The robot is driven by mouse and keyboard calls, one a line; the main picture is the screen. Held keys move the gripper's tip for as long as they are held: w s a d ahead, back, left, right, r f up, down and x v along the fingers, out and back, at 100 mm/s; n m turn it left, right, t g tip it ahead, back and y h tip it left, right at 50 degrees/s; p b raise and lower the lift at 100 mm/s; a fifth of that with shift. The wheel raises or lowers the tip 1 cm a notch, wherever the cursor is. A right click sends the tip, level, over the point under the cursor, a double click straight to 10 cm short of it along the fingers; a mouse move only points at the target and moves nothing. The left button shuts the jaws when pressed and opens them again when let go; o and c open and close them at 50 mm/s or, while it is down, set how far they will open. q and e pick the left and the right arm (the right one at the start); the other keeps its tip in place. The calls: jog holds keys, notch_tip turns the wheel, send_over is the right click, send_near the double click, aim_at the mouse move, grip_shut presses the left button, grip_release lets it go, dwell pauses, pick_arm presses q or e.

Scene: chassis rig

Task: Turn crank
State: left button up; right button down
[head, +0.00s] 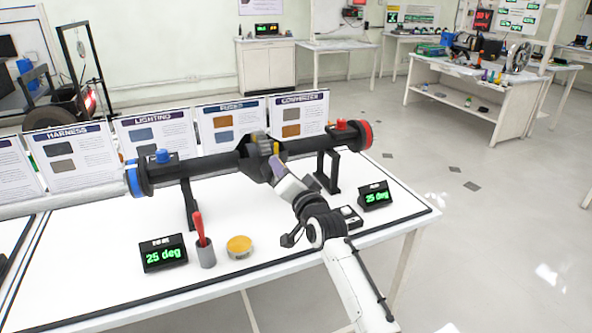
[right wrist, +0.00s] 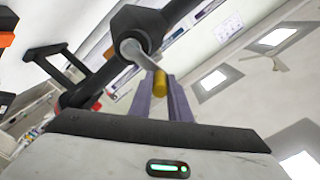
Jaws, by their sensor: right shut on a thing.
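The chassis rig is a long dark axle (head: 213,164) on black stands, with a blue left end (head: 133,181), a red right end (head: 367,135) and a bulky ribbed middle housing. My right gripper (head: 277,168) reaches the near side of the housing. In the right wrist view the crank is a grey arm (right wrist: 139,56) with a yellow handle (right wrist: 160,82). The purple-grey fingers of my right gripper are shut on that handle. In the head view the gripper hides most of the crank. My left gripper is not in view.
Information boards (head: 75,157) line the back edge.

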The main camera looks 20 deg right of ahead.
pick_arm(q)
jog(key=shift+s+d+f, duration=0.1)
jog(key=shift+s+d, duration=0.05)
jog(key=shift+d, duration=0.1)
pick_arm(e)
jog(key=shift+d+r+m, duration=0.1)
jog(key=shift+d+m, duration=0.05)
jog(key=shift+m, duration=0.35)
jog(key=shift+d, duration=0.1)
jog(key=c, duration=1.6)
grip_release()
jog(key=shift+w, duration=0.1)
jog(key=shift+c, duration=0.2)
